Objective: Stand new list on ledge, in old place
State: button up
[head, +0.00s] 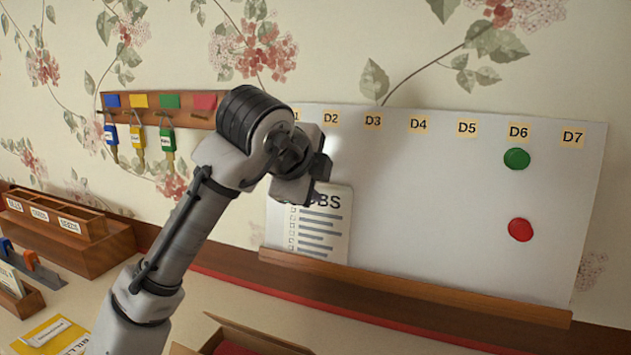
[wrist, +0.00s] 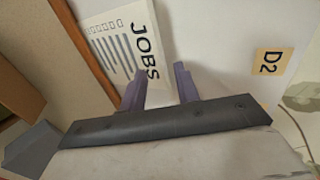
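A white list headed JOBS (head: 318,232) with checkbox lines stands on the wooden ledge (head: 400,290), leaning against the white board at its left end, below D1 and D2. Its upper left part is hidden behind my gripper in the head view. The list also shows in the wrist view (wrist: 112,45), its heading edge near my fingers. My gripper (wrist: 160,70) has its two fingers apart, with pale surface visible between them. In the head view my gripper (head: 308,190) is at the list's top edge. Whether the fingers touch the list cannot be told.
The board (head: 430,200) carries a green magnet (head: 516,159) and a red magnet (head: 520,229) at right. A key rack (head: 155,101) hangs at left. A wooden sorter (head: 68,222) and an open box (head: 240,338) stand on the surface below. The ledge right of the list is clear.

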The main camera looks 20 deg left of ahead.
jog(key=b+v, duration=0.1)
jog(key=v, duration=1.2)
jog(key=shift+s+r, duration=0.2)
jog(key=shift+s, duration=0.05)
